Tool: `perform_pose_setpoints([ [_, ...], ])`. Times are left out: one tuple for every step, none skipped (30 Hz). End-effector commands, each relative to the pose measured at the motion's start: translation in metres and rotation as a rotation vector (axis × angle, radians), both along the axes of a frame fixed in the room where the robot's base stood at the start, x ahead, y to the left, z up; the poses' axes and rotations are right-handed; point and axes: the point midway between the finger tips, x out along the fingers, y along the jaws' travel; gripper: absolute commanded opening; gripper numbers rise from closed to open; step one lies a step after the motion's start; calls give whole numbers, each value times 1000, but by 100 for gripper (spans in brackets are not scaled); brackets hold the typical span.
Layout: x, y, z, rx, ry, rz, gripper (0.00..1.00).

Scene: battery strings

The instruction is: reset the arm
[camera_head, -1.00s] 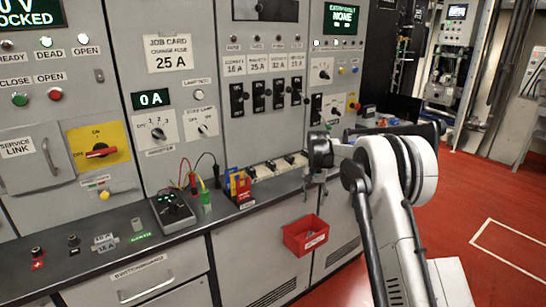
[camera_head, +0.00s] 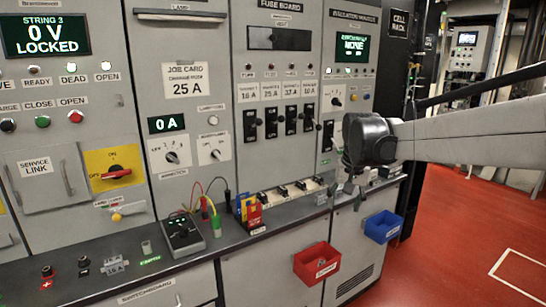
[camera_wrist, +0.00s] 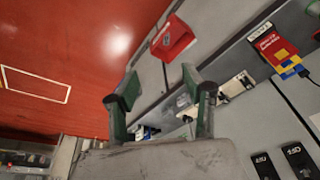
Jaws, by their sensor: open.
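My arm (camera_head: 470,140) reaches in from the right edge of the head view, close to level, and ends in a dark wrist joint in front of the right part of the panel. My gripper (camera_head: 348,190) hangs below that joint, over the right end of the counter. In the wrist view my gripper (camera_wrist: 160,90) shows two green and grey fingers spread apart, with nothing between them. The counter edge and the red bin (camera_wrist: 172,38) lie beyond the fingers.
The grey counter (camera_head: 95,285) holds a meter (camera_head: 182,232), coloured leads and a fuse row (camera_head: 290,190). The red bin (camera_head: 317,263) and a blue bin (camera_head: 384,226) hang on the cabinet front. Red floor (camera_head: 440,240) at right is clear.

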Motion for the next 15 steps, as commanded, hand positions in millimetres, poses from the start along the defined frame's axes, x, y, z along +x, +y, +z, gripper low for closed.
perform_pose_setpoints([
  [-16, 0, 6, -1, -13, 7, 45],
  [-24, 0, 10, -3, -21, 12, 45],
  [-34, 0, 13, -5, -32, 17, 45],
  [-43, 0, 16, -7, -40, 21, 45],
  [-51, 0, 19, -8, -49, 26, 45],
  [-61, 0, 22, -10, -59, 30, 45],
  [-70, 0, 23, -11, -66, 35, 45],
  [-78, 0, 25, -12, -75, 39, 45],
  [-89, 0, 27, -15, -86, 46, 45],
  [-97, 0, 28, -16, -93, 50, 45],
  [-105, 0, 29, -18, -101, 53, 45],
  [-116, 0, 30, -20, -112, 59, 45],
  [-124, 0, 31, -22, -120, 62, 45],
  [-133, 0, 31, -24, -127, 67, 45],
  [-143, 0, 31, -26, -138, 73, 45],
])
